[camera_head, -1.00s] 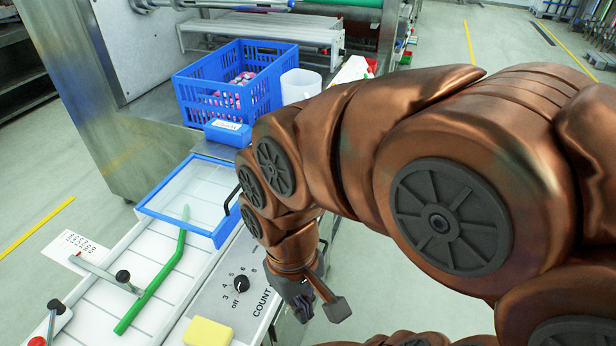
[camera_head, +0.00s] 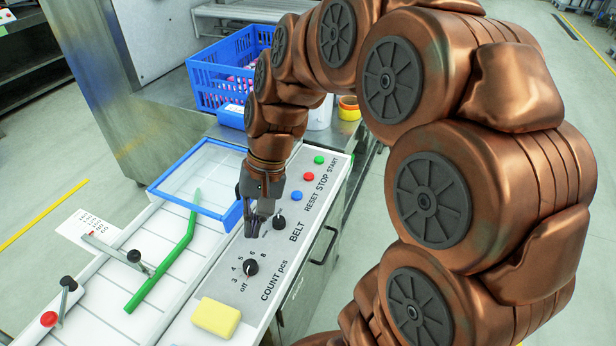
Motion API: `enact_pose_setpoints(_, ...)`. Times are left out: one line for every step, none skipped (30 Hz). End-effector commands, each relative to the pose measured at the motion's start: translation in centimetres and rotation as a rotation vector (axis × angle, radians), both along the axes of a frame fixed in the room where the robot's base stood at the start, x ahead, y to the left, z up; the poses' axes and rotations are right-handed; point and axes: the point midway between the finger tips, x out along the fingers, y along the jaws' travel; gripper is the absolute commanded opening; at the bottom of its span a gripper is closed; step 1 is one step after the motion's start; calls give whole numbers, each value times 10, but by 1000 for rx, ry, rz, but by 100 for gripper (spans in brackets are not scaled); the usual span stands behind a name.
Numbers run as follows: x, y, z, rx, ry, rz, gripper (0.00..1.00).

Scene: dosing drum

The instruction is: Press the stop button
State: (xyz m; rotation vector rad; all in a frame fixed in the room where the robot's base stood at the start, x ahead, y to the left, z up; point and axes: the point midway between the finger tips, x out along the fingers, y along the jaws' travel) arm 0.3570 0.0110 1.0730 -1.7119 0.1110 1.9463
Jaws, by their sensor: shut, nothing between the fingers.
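The stop button is the red button (camera_head: 309,177) beside the word STOP on the light control panel (camera_head: 222,285). It sits between the blue reset button (camera_head: 296,196) and the green start button (camera_head: 319,160). My gripper (camera_head: 256,230) is shut and empty. It points down over the panel, left of and nearer than the red button, apart from it. The fingertips are close to the black BELT knob (camera_head: 279,222) and the COUNT knob (camera_head: 251,267). Whether they touch the panel I cannot tell.
A clear lid with a blue frame (camera_head: 190,206) lies left of my gripper. A green bar (camera_head: 165,262) crosses the white belt. A yellow block (camera_head: 216,317) sits at the panel's near end. A blue crate (camera_head: 205,88) stands behind. Another red knob (camera_head: 48,319) is at lower left.

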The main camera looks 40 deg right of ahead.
Motion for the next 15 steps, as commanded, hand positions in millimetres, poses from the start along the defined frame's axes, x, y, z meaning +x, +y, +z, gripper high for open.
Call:
enact_pose_setpoints(19, -7, -2, 30, -2, -54, 0)
enact_pose_setpoints(29, -10, -2, 48, -4, -87, 0)
enact_pose_setpoints(42, -16, -4, 69, -4, -128, 0)
enact_pose_setpoints(51, -20, -4, 86, -5, -161, 0)
enact_pose_setpoints(61, -25, -5, 103, -7, -194, 0)
enact_pose_setpoints(75, -33, -7, 125, -10, -237, 0)
enact_pose_setpoints(84, -39, -8, 143, -11, -273, 0)
enact_pose_setpoints(93, -45, -9, 160, -13, -305, 0)
enact_pose_setpoints(105, -55, -12, 182, -13, -352, 0)
enact_pose_setpoints(115, -63, -13, 198, -15, -387, 0)
enact_pose_setpoints(124, -72, -15, 213, -19, -422, 0)
enact_pose_setpoints(135, -83, -18, 235, -20, -469, 0)
enact_pose_setpoints(143, -92, -21, 252, -20, -505, 0)
enact_pose_setpoints(150, -102, -23, 267, -22, -540, 0)
enact_pose_setpoints(161, -116, -26, 289, -26, -590, 0)
